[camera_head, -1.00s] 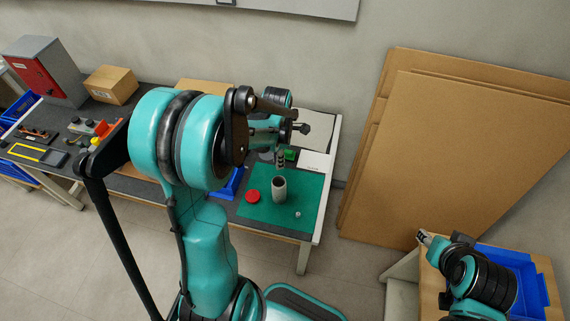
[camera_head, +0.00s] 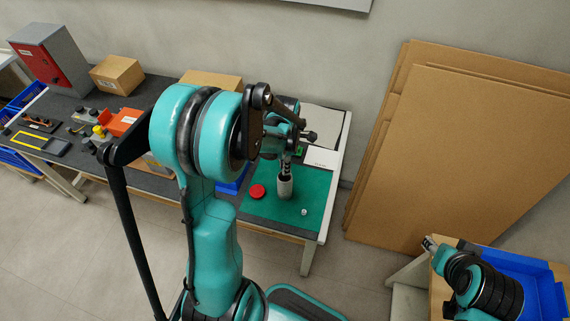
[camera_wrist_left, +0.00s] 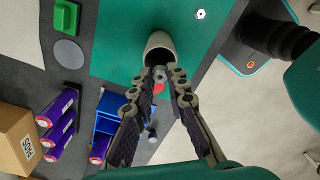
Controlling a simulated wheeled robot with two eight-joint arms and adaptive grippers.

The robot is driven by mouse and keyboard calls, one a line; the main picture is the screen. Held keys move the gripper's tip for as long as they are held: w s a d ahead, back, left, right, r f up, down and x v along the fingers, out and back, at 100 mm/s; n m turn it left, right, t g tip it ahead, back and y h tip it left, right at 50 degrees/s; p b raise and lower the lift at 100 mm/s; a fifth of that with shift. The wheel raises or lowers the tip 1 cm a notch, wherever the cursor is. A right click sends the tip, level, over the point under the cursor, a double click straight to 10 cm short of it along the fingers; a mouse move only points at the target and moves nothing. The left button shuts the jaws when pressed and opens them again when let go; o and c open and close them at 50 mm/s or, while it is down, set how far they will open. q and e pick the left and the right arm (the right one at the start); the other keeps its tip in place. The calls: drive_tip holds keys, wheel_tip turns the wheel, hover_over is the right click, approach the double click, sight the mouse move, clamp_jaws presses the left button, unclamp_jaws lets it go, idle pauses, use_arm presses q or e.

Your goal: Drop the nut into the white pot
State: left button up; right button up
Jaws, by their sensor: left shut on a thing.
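The white pot (camera_head: 284,188) is a light, open cylinder standing upright on the green mat (camera_head: 318,183). In the left wrist view the pot (camera_wrist_left: 158,41) has its dark mouth toward my fingertips. My left gripper (camera_wrist_left: 166,74) is shut on a small grey nut (camera_wrist_left: 160,73), held at the pot's mouth; how deep it is cannot be told. In the head view my left gripper (camera_head: 286,174) points down at the pot's top. Another nut (camera_head: 304,211) lies on the mat; it also shows in the left wrist view (camera_wrist_left: 200,14). My right gripper (camera_head: 430,243) is at the lower right, its jaws unclear.
A red round lid (camera_head: 257,191) lies left of the pot. A blue bin (camera_head: 234,182) stands beside the mat. Large cardboard sheets (camera_head: 450,150) lean on the wall at right. Cardboard boxes (camera_head: 117,74) and a red-fronted case (camera_head: 38,62) stand at the left.

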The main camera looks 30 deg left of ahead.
use_arm(q)
drive_tip(key=o, duration=0.9)
wheel_tip(320, 180, up, 12)
idle(0.5)
drive_tip(key=s+d+m+t+b, duration=0.1)
drive_tip(key=s+d+m+t, duration=0.1)
drive_tip(key=m, duration=0.7)
drive_tip(key=s+d+f+m+t+b, duration=0.1)
drive_tip(key=s+d+m+t, duration=0.1)
drive_tip(key=s+d+m, duration=0.3)
drive_tip(key=s+d+m+t+b, duration=0.2)
drive_tip(key=s+d+m+t, duration=0.1)
drive_tip(key=m, duration=1)
drive_tip(key=shift+s+d+f+m, duration=0.15)
drive_tip(key=shift+s+d+m, duration=0.15)
drive_tip(key=shift+s, duration=0.25)
